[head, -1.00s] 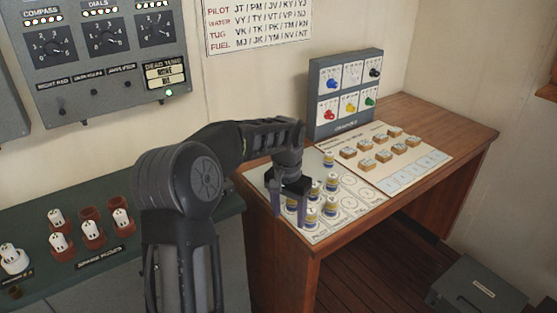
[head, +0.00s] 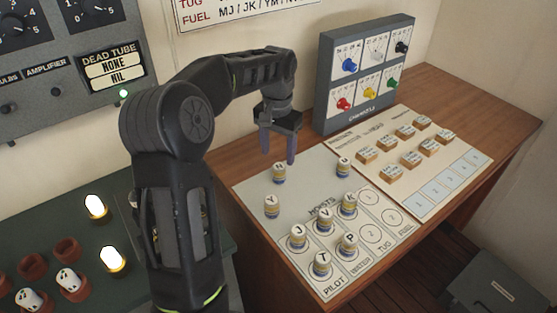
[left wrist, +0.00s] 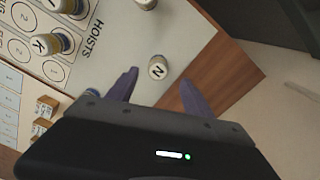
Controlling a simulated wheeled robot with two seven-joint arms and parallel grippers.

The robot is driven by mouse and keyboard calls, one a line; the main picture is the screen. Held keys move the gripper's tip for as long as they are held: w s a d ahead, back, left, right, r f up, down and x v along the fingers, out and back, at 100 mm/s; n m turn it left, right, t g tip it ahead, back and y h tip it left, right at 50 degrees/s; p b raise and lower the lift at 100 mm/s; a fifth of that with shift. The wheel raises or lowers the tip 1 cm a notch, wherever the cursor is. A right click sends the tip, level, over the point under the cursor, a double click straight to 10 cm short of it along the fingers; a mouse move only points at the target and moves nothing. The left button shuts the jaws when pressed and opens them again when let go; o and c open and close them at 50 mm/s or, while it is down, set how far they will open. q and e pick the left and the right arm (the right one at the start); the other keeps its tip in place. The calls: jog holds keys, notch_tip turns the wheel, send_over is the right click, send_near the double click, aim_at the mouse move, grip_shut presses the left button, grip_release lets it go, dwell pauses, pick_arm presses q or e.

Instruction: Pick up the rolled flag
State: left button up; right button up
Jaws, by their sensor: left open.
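Several rolled flags stand upright as short cylinders with lettered white tops and blue and yellow bands. The flag marked N (head: 279,173) stands on the bare far-left part of the hoists board (head: 310,170), with the Y flag (head: 272,206) nearer. My left gripper (head: 279,154) is open and empty, pointing down just above the N flag. In the left wrist view, the N flag (left wrist: 158,70) shows between the open fingers (left wrist: 160,82), apart from both. The J (head: 298,238), V, K, P and T flags stand on the board's circles. My right gripper is out of view.
A grey box with coloured knobs (head: 366,75) stands behind the board. Small lettered wooden blocks (head: 411,158) sit on the right-hand card. A green bench with tubes and sockets (head: 66,249) is at left. The desk's right end (head: 500,125) is clear.

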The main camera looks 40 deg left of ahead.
aim_at(279, 167)
pick_arm(q)
jog(key=shift+s+d, duration=0.15)
jog(key=shift+f, duration=1.25)
jog(key=shift+f+p, duration=0.9)
jog(key=shift+f, duration=1.7)
grip_shut()
